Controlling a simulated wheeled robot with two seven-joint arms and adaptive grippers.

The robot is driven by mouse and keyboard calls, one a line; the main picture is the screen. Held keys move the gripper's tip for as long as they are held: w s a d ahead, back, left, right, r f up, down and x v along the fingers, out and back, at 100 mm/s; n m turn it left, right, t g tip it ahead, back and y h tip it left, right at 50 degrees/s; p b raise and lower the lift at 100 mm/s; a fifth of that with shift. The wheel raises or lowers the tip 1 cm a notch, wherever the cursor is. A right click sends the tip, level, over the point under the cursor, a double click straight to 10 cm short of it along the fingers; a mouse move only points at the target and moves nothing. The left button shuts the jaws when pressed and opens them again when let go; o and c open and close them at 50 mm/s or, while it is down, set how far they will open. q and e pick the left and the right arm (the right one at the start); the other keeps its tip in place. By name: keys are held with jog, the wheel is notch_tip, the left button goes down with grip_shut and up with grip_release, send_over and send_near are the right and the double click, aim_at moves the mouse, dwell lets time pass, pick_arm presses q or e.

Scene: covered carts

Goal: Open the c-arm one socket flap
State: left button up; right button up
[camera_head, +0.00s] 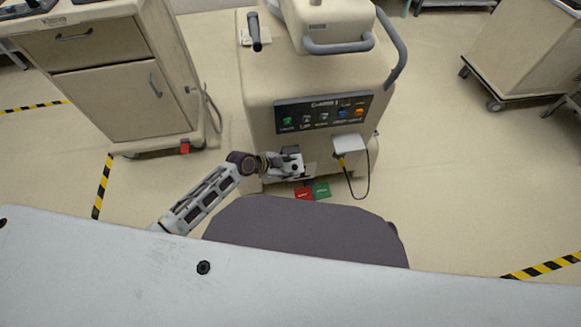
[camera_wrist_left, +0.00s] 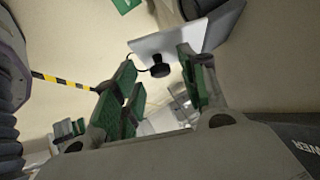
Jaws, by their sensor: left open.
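The C-arm one cart (camera_head: 262,75) stands in front of me with a dark labelled panel (camera_head: 322,112). My left gripper (camera_head: 298,163) is at its lower front, below the panel. In the left wrist view the left gripper (camera_wrist_left: 158,62) is open, with green-padded fingers spread apart. A pale plate (camera_wrist_left: 172,42) with a black knob (camera_wrist_left: 160,70) shows between and beyond the fingertips; it looks like the socket flap. I cannot tell whether the fingers touch it. In the head view the gripper hides much of this area. My right gripper is not in view.
A white box (camera_head: 348,143) with a hanging black cable (camera_head: 367,180) is right of the gripper. Red (camera_head: 304,193) and green (camera_head: 321,190) cards sit below. A drawer cart (camera_head: 110,90) stands left, another cart (camera_head: 520,50) at right.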

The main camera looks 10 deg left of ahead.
pick_arm(q)
jog(key=shift+w+d+f, duration=0.15)
jog(key=shift+d, duration=0.05)
grip_shut()
dwell(0.3)
